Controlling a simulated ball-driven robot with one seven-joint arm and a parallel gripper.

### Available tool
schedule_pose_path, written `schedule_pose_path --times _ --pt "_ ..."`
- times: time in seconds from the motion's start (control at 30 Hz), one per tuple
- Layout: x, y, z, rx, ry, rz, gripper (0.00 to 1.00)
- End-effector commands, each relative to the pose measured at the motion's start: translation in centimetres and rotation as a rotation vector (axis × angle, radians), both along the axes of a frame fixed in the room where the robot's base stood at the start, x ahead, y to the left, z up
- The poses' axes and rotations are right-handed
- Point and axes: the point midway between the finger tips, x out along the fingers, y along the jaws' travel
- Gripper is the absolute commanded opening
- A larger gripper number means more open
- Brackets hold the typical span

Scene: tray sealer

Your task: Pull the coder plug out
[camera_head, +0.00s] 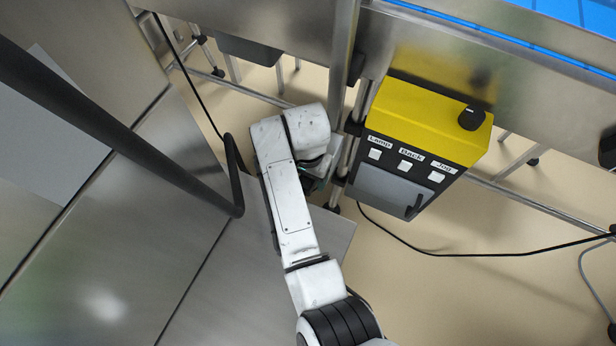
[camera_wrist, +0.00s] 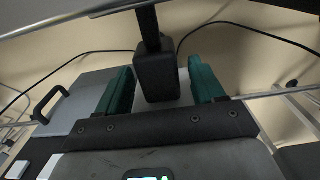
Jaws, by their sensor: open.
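The coder plug seems to be the black block (camera_wrist: 156,76) with a narrower black stem above it in the wrist view. My gripper (camera_wrist: 161,66) is open, with one green finger on each side of this block. A gap shows between the block and each finger, so the fingers do not appear to grip it. In the head view, my white arm hides most of my gripper (camera_head: 318,186), and I cannot make out the plug there.
A yellow control box (camera_head: 425,118) with Lamp, Back and Jog buttons stands right of my arm. Its grey door (camera_head: 385,191) has a black handle. A black cable (camera_head: 420,250) runs right. Steel panels lie left; a metal frame rail (camera_head: 344,60) stands behind.

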Motion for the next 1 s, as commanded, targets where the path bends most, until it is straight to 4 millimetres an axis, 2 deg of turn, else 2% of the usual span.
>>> schedule_pose_path --times 0.13,0.4,1.0 --pt "-0.01 -0.04 -0.82 0.0 0.0 -0.001 0.68" --pt "0.0 -0.04 -0.9 0.0 0.0 -0.001 0.68" --pt "0.0 -0.05 -0.87 0.0 0.0 0.0 0.12"
